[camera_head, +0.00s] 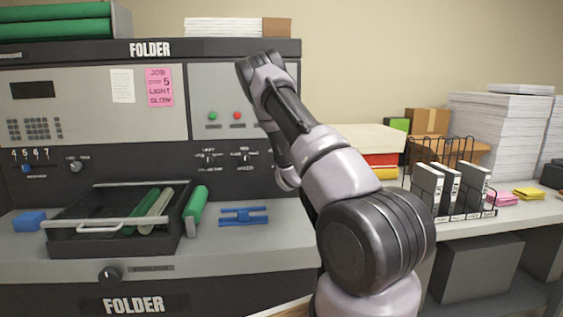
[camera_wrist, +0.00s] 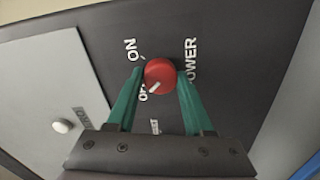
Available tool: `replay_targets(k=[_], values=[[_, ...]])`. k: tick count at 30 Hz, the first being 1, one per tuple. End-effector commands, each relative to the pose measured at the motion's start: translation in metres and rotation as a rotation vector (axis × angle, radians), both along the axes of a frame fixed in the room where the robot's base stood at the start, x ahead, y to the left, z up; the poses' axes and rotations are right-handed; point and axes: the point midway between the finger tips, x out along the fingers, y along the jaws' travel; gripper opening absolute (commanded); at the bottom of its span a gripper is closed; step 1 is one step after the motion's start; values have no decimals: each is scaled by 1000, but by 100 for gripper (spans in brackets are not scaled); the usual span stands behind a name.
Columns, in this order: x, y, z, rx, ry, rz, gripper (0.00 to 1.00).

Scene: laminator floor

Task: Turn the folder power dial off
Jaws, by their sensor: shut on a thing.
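The red power dial (camera_wrist: 160,72) is on the dark panel in the wrist view, beside the white words ON, OFF and POWER. Its white pointer mark is at its lower left, toward the partly covered OFF label. My gripper (camera_wrist: 161,78) has its two teal fingers on either side of the dial and is shut on it. In the head view the dial and my gripper are hidden behind my arm, which reaches to the right side of the folder machine (camera_head: 90,160).
A black tray (camera_head: 115,246) with green and pale rolls, a green roll (camera_head: 196,211) and a blue part (camera_head: 244,215) lie on the machine's ledge. A wire rack (camera_head: 452,215) with binders stands on the right table. A white button (camera_wrist: 61,126) is on the nearby grey panel.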

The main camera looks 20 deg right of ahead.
Motion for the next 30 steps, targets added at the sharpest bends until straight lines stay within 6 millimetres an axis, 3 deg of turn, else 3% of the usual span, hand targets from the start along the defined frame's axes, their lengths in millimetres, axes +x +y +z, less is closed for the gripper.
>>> replay_targets(k=[21,22,24,30], values=[[0,1,-1,-70,23,0,0],[0,1,-1,-70,22,1,59],[0,1,-1,-70,22,1,82],[0,0,-1,-69,21,0,82]])
